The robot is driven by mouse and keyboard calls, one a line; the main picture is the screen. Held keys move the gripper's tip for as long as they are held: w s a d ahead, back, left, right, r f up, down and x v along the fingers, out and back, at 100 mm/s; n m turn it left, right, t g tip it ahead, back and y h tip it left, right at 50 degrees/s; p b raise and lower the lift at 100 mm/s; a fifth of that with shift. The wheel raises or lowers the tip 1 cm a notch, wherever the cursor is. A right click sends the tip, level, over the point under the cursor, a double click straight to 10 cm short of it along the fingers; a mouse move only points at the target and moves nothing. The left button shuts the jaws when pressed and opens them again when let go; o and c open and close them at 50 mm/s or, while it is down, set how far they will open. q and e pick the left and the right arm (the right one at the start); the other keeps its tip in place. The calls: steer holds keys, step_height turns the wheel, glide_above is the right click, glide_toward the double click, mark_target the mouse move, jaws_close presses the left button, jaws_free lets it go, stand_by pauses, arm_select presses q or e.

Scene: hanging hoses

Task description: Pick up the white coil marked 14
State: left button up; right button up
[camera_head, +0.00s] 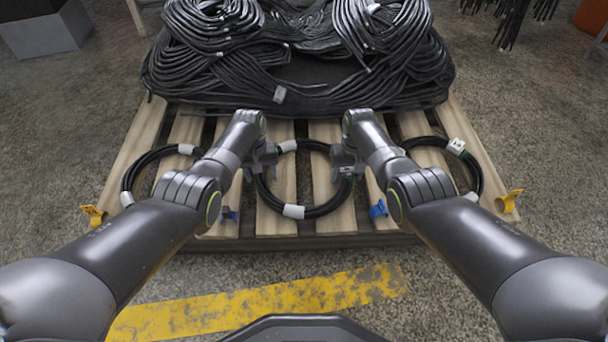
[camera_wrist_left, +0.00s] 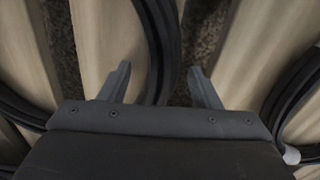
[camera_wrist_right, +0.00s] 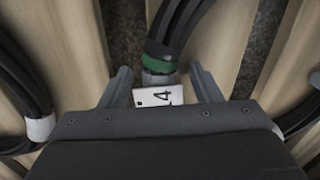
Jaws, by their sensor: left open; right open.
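The middle black hose coil (camera_head: 330,206) with white bands lies on the wooden pallet between my two grippers. My left gripper (camera_head: 262,158) is open at the coil's left side. In the left wrist view its black hoses (camera_wrist_left: 158,45) pass between the spread fingers (camera_wrist_left: 158,72). My right gripper (camera_head: 347,158) is open at the coil's right side. In the right wrist view the hoses (camera_wrist_right: 180,25), a green band (camera_wrist_right: 167,58) and a white tag (camera_wrist_right: 160,97) lie between the fingers (camera_wrist_right: 165,78).
Another coil (camera_head: 128,178) lies on the left of the pallet and one (camera_head: 476,170) on the right, with a white tag (camera_head: 456,146). A large heap of black hoses (camera_head: 300,85) stands behind. Yellow (camera_head: 93,215) and blue (camera_head: 378,210) pieces sit near the pallet's front.

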arm_select(q)
steer(key=shift+c, duration=0.5)
arm_select(e)
steer(key=shift+c, duration=0.5)
arm_select(q)
jaws_close()
arm_select(e)
jaws_close()
arm_select(q)
steer(key=shift+r, duration=0.15)
arm_select(e)
steer(key=shift+r, duration=0.1)
